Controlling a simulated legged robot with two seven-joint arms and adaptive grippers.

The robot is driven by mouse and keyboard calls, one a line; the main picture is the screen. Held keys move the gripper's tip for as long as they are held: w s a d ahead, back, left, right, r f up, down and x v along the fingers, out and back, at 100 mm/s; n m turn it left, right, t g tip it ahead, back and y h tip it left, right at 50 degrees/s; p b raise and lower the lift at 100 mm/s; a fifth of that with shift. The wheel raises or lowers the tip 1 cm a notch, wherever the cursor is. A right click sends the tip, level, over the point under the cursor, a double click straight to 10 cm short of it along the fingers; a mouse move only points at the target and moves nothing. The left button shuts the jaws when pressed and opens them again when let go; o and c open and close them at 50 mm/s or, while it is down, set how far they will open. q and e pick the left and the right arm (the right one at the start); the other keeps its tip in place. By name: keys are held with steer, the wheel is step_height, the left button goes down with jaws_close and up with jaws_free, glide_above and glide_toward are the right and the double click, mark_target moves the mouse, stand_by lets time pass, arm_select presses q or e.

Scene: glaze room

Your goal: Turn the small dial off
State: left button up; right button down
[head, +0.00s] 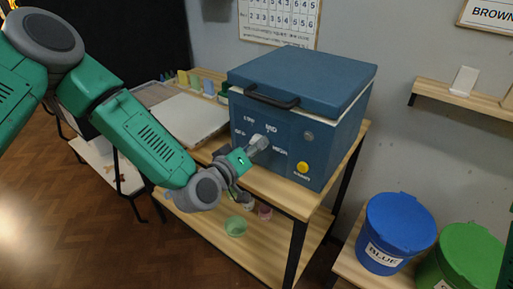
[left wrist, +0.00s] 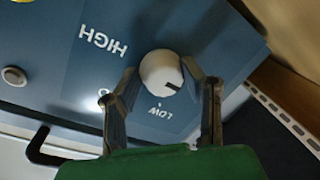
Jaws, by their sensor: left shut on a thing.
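The blue kiln box (head: 300,105) stands on a wooden table. A pale dial (head: 259,141) sits on its front, among labels for LOW, MED, HIGH and OFF. My left gripper (head: 250,150) is at this dial. In the left wrist view the two fingers of my left gripper (left wrist: 165,90) are shut on the dial (left wrist: 160,68), one on each side. The dial's dark mark points to the lower right of that view, to the right of the LOW label (left wrist: 160,112). The OFF label is not visible there. My right gripper is not in view.
A yellow button (head: 302,168) and a grey round fitting (head: 308,135) are on the same panel. A black handle (head: 272,98) juts out above the dial. A blue bucket (head: 396,232) and a green bucket (head: 462,258) stand at the lower right.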

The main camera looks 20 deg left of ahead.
arm_select(q)
steer(key=shift+w+a+r, duration=0.1)
steer(key=shift+w+a, duration=0.1)
steer(key=shift+a, duration=0.05)
steer(key=o, duration=0.8)
steer(key=shift+o, duration=1.2)
steer(key=shift+f, duration=0.2)
steer(key=shift+a, duration=0.1)
steer(key=shift+s, duration=0.3)
steer(key=v, duration=1.1)
